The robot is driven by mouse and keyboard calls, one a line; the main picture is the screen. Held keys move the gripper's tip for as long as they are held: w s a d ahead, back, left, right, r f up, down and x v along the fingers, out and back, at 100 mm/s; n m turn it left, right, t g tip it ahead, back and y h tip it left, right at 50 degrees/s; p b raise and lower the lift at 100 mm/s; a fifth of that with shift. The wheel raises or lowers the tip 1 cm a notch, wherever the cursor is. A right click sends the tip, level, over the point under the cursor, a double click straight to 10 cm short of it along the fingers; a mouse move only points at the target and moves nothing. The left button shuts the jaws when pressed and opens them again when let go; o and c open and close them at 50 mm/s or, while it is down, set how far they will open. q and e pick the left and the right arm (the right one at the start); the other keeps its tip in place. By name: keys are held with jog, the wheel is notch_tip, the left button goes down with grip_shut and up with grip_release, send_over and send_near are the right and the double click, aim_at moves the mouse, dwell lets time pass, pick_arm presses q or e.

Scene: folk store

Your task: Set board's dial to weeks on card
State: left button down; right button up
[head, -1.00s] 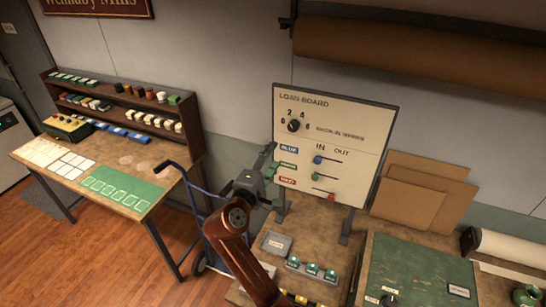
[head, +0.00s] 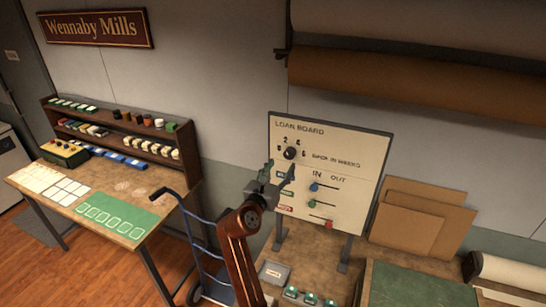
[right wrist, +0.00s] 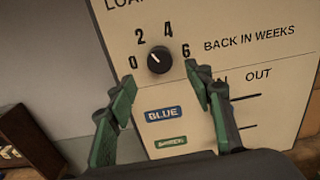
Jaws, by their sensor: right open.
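The loan board (head: 365,160) stands upright on the bench. Its black dial (head: 290,153) is at the upper left, marked 0, 2, 4, 6 beside "BACK IN WEEKS". In the right wrist view the dial (right wrist: 159,60) has a pale pointer mark tilted to the upper left, seemingly between 0 and 2. My right gripper (head: 278,173) is open and empty, just below the dial in the picture. In the right wrist view its green fingers (right wrist: 163,80) spread below and either side of the dial, apart from it. I cannot make out a readable card. My left gripper is out of view.
Blue, green and red sliders (head: 314,187) sit lower on the board. A grey tray (head: 264,280) and green-topped pieces (head: 291,292) lie in front. A blue hand truck (head: 208,262) stands left of my arm. Brown cardboard sheets (head: 408,228) lean at the right.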

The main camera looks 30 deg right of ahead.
aim_at(288, 156)
jog(key=p+x, duration=0.1)
jog(key=x, duration=0.5)
jog(key=shift+w+d, duration=0.25)
jog(key=shift+d, duration=0.05)
jog(key=shift+w+d+p, duration=0.3)
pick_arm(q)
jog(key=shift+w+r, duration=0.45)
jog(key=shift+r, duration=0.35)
pick_arm(e)
jog(key=c, duration=1.2)
